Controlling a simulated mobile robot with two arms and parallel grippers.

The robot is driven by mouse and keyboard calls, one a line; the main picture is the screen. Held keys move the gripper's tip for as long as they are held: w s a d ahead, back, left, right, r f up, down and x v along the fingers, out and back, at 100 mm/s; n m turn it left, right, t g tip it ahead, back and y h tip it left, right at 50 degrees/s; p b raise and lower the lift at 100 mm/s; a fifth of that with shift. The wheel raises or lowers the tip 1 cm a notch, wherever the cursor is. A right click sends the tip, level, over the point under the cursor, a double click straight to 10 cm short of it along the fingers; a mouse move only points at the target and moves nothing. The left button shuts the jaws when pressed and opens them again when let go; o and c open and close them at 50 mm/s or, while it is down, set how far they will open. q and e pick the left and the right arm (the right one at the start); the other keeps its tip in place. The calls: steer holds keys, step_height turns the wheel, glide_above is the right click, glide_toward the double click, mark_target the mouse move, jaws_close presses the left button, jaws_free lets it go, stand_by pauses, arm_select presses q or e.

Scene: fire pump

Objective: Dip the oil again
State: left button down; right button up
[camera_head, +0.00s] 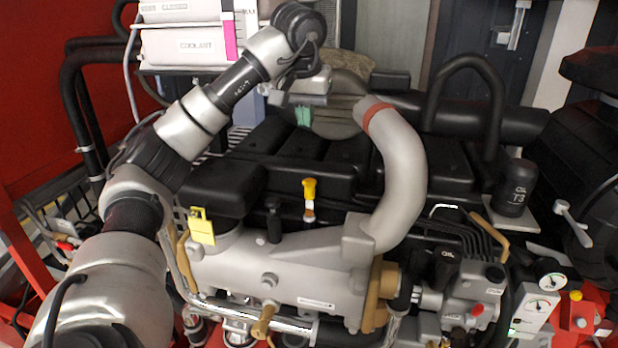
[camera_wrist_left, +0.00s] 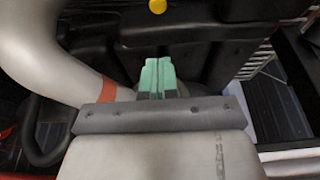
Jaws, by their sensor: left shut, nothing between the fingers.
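The yellow dipstick handle (camera_head: 309,188) stands upright in its tube near the middle of the engine (camera_head: 290,165). The handle also shows as a yellow disc at the top of the left wrist view (camera_wrist_left: 157,6). The stick below the handle is hidden in the tube. My left gripper (camera_head: 303,116), with green fingertips, is above and behind the dipstick, apart from it. In the left wrist view its fingers (camera_wrist_left: 157,76) are together with nothing between them. My right gripper is in neither view.
A large grey pipe with a red band (camera_head: 400,170) curves down right of the dipstick. A yellow tag (camera_head: 201,226) hangs at the left of the engine. A coolant tank (camera_head: 185,46) stands behind my left arm. Gauges (camera_head: 548,282) are at the lower right.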

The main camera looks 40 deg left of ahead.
mark_target(308, 184)
arm_select(q)
steer(key=x, duration=0.4)
steer(key=p+x, duration=0.1)
steer(key=x, duration=0.3)
steer(key=p+x, duration=0.1)
steer(key=x, duration=0.3)
steer(key=shift+s+d+f, duration=0.2)
steer(key=shift+s+f, duration=0.1)
steer(key=shift+f, duration=0.7)
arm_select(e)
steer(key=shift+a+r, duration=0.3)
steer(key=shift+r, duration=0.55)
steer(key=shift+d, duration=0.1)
arm_select(q)
steer(key=shift+f, duration=0.35)
step_height(308, 184, down, 5)
steer(key=shift+r+b, duration=0.1)
steer(key=shift+b, duration=1.15)
steer(key=shift+s+d+r, duration=0.1)
steer(key=shift+s+d, duration=0.1)
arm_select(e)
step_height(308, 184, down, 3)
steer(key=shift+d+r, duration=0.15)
